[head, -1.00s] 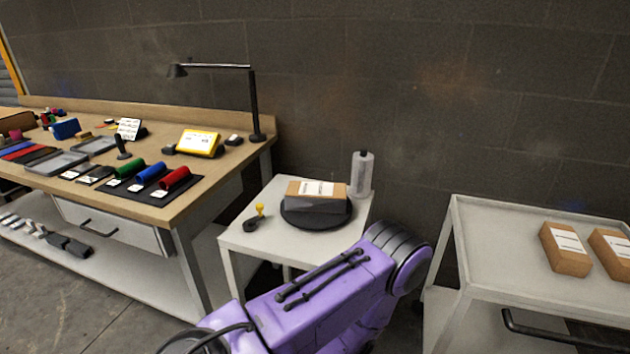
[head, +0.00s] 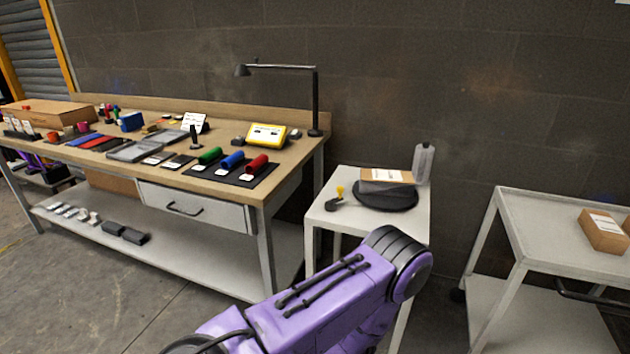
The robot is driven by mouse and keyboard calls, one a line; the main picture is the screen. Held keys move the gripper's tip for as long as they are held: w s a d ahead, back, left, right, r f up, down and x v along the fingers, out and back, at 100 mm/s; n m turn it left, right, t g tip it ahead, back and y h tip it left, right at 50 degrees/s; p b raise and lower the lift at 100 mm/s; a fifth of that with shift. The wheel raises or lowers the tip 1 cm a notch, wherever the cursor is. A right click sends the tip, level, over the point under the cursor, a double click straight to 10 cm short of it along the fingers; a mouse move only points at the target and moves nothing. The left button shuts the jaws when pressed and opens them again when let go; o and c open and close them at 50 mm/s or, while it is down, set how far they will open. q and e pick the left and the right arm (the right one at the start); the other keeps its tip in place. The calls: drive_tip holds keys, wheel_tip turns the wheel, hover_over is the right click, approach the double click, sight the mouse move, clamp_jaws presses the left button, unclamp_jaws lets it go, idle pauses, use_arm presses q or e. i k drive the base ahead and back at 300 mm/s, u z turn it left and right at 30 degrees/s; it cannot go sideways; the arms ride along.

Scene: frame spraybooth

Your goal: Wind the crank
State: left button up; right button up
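A small crank with a yellow knob (head: 340,191) and a black base (head: 334,205) sits on the left part of a small white table (head: 322,217). Next to it is a round black turntable (head: 388,203) carrying a cardboard box with a white label (head: 388,177). I cannot tell whether the crank and the turntable are joined. A purple arm of mine crosses the lower middle, in front of the small table. Neither gripper shows in the head view.
A wooden workbench (head: 290,162) with coloured rolls, trays and a lamp (head: 314,105) stands to the left. A grey cylinder (head: 424,163) stands behind the turntable. A grey cart (head: 520,215) with a cardboard box (head: 603,232) is at right. Floor at lower left is clear.

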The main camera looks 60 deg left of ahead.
sight(329, 206)
drive_tip(key=u, duration=1.25)
drive_tip(key=i, duration=0.1)
